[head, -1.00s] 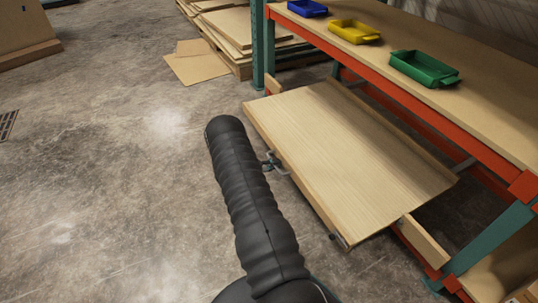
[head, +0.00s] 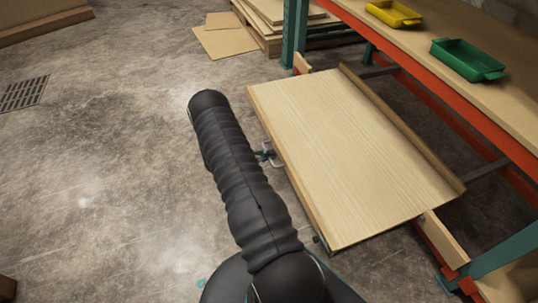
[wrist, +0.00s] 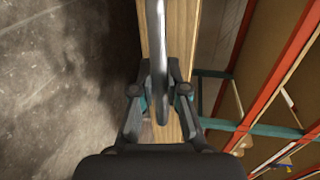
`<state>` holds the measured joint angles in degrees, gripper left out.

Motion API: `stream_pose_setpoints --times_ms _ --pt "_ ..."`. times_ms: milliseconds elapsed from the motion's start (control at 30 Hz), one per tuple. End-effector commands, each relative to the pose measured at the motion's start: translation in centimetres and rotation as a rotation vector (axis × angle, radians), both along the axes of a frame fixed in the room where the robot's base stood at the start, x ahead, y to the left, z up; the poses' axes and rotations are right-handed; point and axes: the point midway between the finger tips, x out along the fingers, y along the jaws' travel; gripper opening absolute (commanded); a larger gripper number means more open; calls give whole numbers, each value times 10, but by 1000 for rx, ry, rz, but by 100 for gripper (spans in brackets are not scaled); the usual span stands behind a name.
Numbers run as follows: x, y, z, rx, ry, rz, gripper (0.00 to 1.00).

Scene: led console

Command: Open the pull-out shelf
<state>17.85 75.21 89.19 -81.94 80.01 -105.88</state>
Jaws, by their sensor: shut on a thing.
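The pull-out shelf (head: 350,155) is a pale wooden board that sticks far out from under the workbench in the head view. Its front edge (wrist: 181,45) fills the middle of the wrist view. A grey metal handle (wrist: 158,60) is fixed to that edge. My gripper (wrist: 160,95) is shut on the handle, with one finger on each side of it. In the head view my gripper (head: 265,153) shows only in part at the shelf's front edge, mostly hidden behind my dark arm.
The workbench has an orange beam (head: 430,75) and teal legs. A green bin (head: 468,59) and a yellow bin (head: 394,13) stand on its top. A pallet with boards (head: 275,25) lies at the back. The concrete floor (head: 90,150) at left is clear.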

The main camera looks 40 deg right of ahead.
Motion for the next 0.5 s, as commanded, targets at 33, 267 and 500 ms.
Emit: stream_pose_setpoints --times_ms 33,267,500 --pt "1 -1 0 1 -1 3 0" --pt "-1 -2 0 0 0 -1 39" --pt "0 -1 0 0 0 -1 39"
